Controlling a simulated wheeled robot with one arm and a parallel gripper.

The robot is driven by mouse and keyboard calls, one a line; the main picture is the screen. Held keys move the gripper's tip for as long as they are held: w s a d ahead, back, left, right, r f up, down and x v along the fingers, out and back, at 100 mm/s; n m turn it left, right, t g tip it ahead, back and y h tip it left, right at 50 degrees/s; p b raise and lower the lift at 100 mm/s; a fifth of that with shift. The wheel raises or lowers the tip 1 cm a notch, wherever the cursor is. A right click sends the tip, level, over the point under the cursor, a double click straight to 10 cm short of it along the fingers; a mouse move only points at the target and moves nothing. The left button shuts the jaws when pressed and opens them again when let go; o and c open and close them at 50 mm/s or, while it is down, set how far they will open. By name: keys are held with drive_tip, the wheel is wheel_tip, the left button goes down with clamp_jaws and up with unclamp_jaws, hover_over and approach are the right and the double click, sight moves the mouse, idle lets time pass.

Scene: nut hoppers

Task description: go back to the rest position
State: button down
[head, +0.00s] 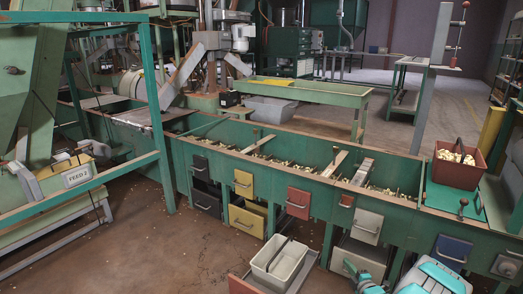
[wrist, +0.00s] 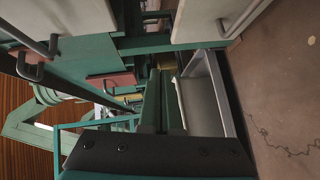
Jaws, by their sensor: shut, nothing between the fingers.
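My gripper (wrist: 155,152) shows in the wrist view as a dark bolted body along the bottom edge. It is shut and empty. Its fingertips are hard to make out there. In the wrist view it is turned sideways, low beside the hopper front, with pale drawer fronts at the top and floor at the right. In the head view, teal and grey parts of my arm (head: 432,278) show at the bottom right, in front of the hopper row. I cannot make out the fingertips in that view.
The long green hopper bench (head: 270,152) has coloured drawers, including yellow (head: 243,184), red (head: 298,203) and blue (head: 453,252). A pale bin (head: 279,262) stands low before it. A red basket (head: 456,166) sits at right. Brown floor (head: 165,245) is open at left.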

drive_tip(key=w+a+r+m+g+h+p, duration=0.15)
drive_tip(key=a+r+m+g, duration=0.4)
drive_tip(key=r, duration=0.75)
drive_tip(key=s+a+r+m+g, duration=0.2)
drive_tip(key=s+a+r, duration=0.4)
drive_tip(key=s+r, duration=0.2)
drive_tip(key=s+a+r+m+g+p, duration=0.1)
drive_tip(key=s+a+r+m+g, duration=0.2)
drive_tip(key=s, duration=1.3)
drive_tip(key=s+a+r+m+g+h+p, duration=0.1)
drive_tip(key=s+r+m+g, duration=0.3)
drive_tip(key=s, duration=1.2)
drive_tip(key=s+a+r+m+g+p, duration=0.1)
drive_tip(key=s+a+r+m+g, duration=0.2)
drive_tip(key=s+r, duration=0.5)
drive_tip(key=s+a+m, duration=0.1)
drive_tip(key=s, duration=0.7)
drive_tip(key=shift+a+r+p, duration=0.3)
drive_tip(key=shift+r+p, duration=0.05)
drive_tip(key=shift+p, duration=0.05)
